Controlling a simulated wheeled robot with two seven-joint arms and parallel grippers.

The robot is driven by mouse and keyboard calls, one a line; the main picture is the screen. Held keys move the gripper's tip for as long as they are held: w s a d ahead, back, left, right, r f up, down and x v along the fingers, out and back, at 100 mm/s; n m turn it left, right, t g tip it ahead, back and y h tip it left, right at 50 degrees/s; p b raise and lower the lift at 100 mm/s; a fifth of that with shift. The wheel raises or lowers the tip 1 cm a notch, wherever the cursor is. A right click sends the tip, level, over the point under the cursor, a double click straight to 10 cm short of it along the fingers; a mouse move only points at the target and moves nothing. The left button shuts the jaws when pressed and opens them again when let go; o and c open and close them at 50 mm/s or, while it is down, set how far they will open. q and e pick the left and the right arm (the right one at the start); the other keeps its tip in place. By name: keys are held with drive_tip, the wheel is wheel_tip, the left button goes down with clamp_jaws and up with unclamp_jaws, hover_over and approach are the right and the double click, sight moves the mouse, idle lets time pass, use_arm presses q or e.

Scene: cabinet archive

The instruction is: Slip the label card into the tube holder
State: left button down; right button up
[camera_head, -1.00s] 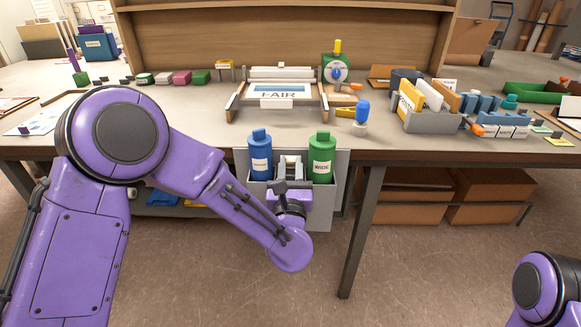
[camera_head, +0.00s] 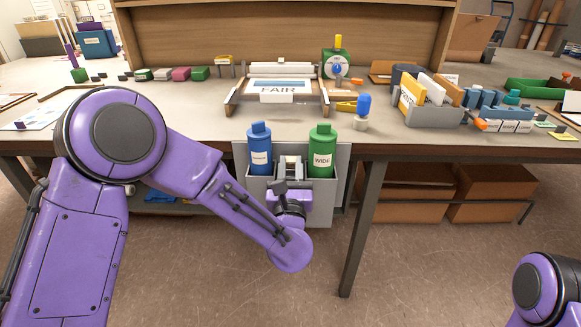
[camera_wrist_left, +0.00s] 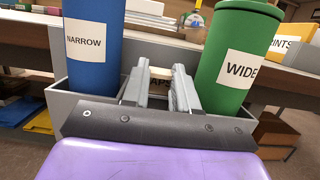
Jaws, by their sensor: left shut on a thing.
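The grey tube holder (camera_head: 332,201) hangs at the table's front edge. A blue tube (camera_head: 259,151) stands upright in its left side and a green tube (camera_head: 323,152) in its right side. In the wrist view the blue tube (camera_wrist_left: 92,42) reads NARROW and the green tube (camera_wrist_left: 236,55) reads WIDE. My left gripper (camera_head: 290,163) is between the tubes, at the holder's front. The card's lower part is hidden. My right gripper is out of view.
A frame with a FAIR sign (camera_head: 278,97) stands behind the holder on the table. A blue-topped stamp (camera_head: 362,113) and a grey file box (camera_head: 432,116) are to its right. A table leg (camera_head: 360,230) and brown cartons (camera_head: 408,200) are below right.

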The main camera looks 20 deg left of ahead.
use_arm(q)
drive_tip(key=shift+f+b, duration=1.15)
drive_tip(key=shift+f, duration=0.1)
drive_tip(key=c, duration=1.3)
unclamp_jaws()
drive_tip(key=shift+f, duration=0.1)
drive_tip(key=o, duration=0.5)
drive_tip(key=shift+c, duration=1.2)
drive_tip(key=shift+o, duration=0.8)
